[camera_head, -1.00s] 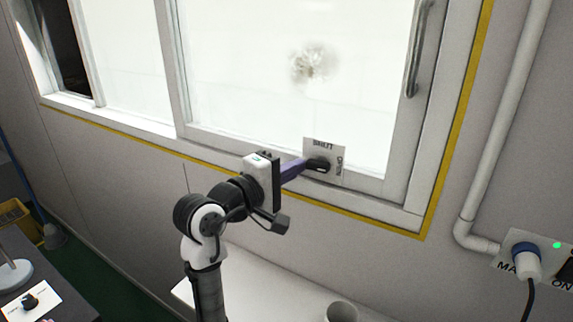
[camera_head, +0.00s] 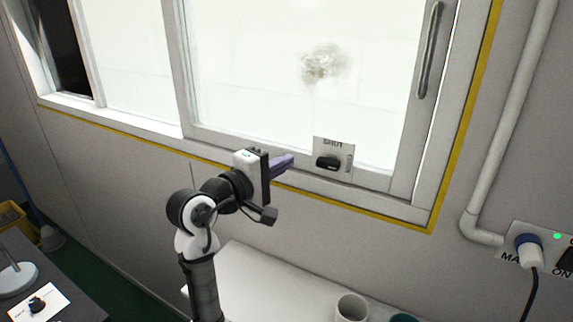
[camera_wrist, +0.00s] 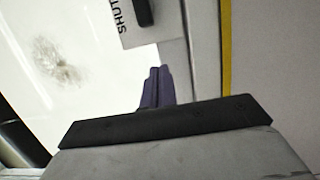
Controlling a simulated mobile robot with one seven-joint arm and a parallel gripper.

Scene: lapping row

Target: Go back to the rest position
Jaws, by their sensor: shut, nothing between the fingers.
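My gripper (camera_head: 291,160) is shut and empty, its purple fingers pointing toward the window's lower frame. In the head view it is to the left of the black knob (camera_head: 328,163) on the label plate (camera_head: 333,148), with a gap between them. In the wrist view the closed fingers of my gripper (camera_wrist: 159,72) stand below the plate (camera_wrist: 152,27), which reads "SHUT"; the knob (camera_wrist: 143,14) is partly cut off by the top edge.
The window (camera_head: 270,85) with a long handle (camera_head: 429,50) is ahead. A white surface (camera_head: 265,277) bears a cup (camera_head: 351,308). A pipe (camera_head: 505,130) and a plugged-in connector (camera_head: 529,250) are on the right. A dark table (camera_head: 75,295) is at lower left.

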